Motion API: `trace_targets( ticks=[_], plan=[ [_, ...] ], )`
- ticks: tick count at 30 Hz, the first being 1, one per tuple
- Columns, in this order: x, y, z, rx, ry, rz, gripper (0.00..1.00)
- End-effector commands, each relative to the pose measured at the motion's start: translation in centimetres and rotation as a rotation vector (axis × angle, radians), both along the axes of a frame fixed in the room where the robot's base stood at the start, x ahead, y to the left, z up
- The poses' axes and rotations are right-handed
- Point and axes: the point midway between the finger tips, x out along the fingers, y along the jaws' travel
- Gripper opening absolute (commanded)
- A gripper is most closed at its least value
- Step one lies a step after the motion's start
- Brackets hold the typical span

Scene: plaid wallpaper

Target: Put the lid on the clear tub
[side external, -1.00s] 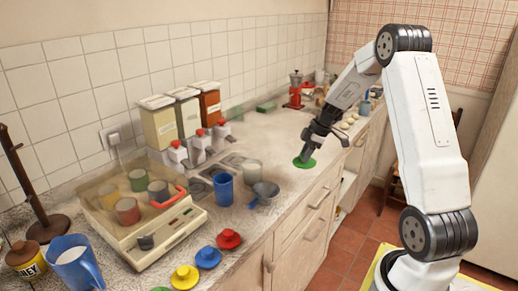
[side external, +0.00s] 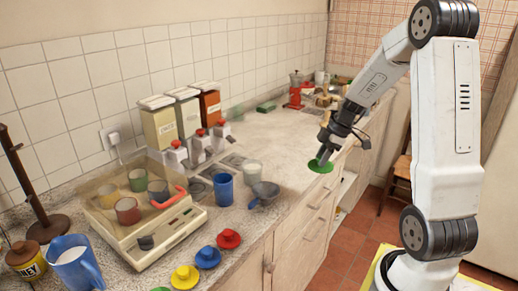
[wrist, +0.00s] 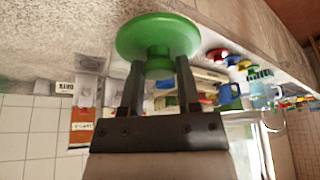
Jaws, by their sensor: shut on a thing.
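My gripper (side external: 324,156) is shut on the knob of a green lid (side external: 320,167) and holds it disc-side down by the front edge of the counter. In the wrist view the green lid (wrist: 157,35) has its knob between the fingertips of my gripper (wrist: 159,70). Its height above the counter is hard to tell. A pale, see-through tub (side external: 252,173), which looks like the clear tub, stands upright on the counter, left of my gripper and apart from it. Its top looks uncovered.
A blue cup (side external: 223,189) and a grey funnel-like scoop (side external: 264,191) crowd the tub. Red (side external: 228,239), blue (side external: 208,257) and yellow (side external: 186,277) lids lie nearer the camera. Canisters (side external: 160,127) stand by the wall. The counter between tub and gripper looks clear.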

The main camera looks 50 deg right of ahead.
Motion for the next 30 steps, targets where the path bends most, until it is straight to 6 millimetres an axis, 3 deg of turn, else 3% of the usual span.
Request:
trace_targets(
  ticks=[19,26,30],
  plan=[
    [0.7,-0.1,0.0,0.001,0.001,0.0,0.0],
    [3.7,-0.6,0.4,-0.002,0.002,0.0,0.0],
    [6.7,-0.8,0.6,-0.002,0.005,-0.001,0.0]
  ],
)
